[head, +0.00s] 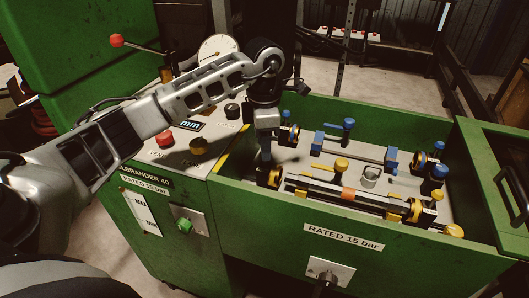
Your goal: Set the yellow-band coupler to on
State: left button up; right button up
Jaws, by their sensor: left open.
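In the head view a dark hose assembly lies along the front of the green trough, with an orange band near its middle. A yellow-banded fitting (270,177) sits at its left end and another yellow-banded fitting (414,210) at its right end. I cannot tell which is the yellow-band coupler, nor its setting. A yellow-knobbed handle (341,165) stands between them. My left gripper (266,154) points down, open, just above the left fitting and partly in front of it. Contact cannot be made out. My right gripper is not in view.
Blue-knobbed fittings, including a handle (348,126), stand behind the hose. The green trough wall (385,115) surrounds them.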

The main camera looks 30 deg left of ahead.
aim_at(269, 168)
pick_arm(q)
notch_tip(269, 168, down, 3)
jog(key=shift+r, duration=0.2)
jog(key=shift+f, duration=0.55)
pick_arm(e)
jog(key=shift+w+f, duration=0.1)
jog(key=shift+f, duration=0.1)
